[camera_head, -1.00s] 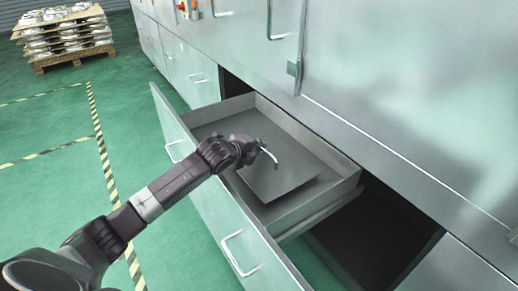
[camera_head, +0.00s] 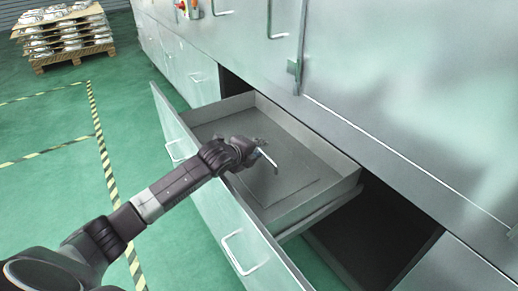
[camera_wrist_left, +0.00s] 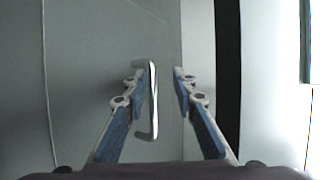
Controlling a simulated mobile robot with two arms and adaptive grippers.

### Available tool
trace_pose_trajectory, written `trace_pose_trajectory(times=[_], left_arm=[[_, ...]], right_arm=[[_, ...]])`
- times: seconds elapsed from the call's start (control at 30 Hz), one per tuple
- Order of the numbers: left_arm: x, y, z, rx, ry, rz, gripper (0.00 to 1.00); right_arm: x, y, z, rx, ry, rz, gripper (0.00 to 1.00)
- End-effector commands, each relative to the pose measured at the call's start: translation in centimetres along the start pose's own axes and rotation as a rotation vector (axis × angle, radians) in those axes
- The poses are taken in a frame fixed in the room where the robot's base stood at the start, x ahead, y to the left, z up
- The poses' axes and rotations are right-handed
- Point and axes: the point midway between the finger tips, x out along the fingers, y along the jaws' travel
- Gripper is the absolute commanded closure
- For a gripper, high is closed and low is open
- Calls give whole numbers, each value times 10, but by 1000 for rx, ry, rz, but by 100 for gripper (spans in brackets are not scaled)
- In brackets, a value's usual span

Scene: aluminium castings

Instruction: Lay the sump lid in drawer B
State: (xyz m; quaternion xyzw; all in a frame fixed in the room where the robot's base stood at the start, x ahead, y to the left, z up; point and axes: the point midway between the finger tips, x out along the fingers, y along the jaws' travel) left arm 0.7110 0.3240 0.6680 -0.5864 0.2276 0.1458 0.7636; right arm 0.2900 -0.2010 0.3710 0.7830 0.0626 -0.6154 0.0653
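The sump lid (camera_head: 292,178) is a dark grey flat plate with a pale bent handle (camera_head: 267,158). It lies in the open drawer (camera_head: 312,132), apparently flat on the floor. No letter shows on the drawer. My left gripper (camera_head: 254,152) is over the lid at its handle and hides part of the plate. In the left wrist view the handle (camera_wrist_left: 153,105) stands between the two fingers of the left gripper (camera_wrist_left: 158,76). The fingers are apart, with a clear gap on the right side of the handle. My right gripper is not in view.
The drawer's tall front panel (camera_head: 218,212) with its bar handles stands on the near side, below my left arm. Steel cabinets (camera_head: 420,80) rise behind the drawer. A dark opening (camera_head: 375,235) is to its right. A loaded pallet (camera_head: 68,40) stands far left on green floor.

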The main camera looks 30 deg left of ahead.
Motion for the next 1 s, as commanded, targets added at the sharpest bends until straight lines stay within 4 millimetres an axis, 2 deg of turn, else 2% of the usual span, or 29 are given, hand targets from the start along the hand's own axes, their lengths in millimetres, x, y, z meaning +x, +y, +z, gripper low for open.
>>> trace_pose_trajectory(times=[0.27, 0.43, 0.47, 0.8, 1.0], left_arm=[[-1, -6, 2, 0, -2, -10, 75], [-9, -18, 5, -1, -2, -14, 75], [-14, -17, 5, 1, -2, -11, 75], [-78, -14, 4, 3, -2, -5, 75], [-110, -13, 4, 3, -2, -5, 75]], right_arm=[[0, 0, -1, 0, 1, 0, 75], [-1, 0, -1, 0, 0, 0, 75], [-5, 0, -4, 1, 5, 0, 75], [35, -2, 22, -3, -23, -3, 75], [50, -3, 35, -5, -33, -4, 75]])
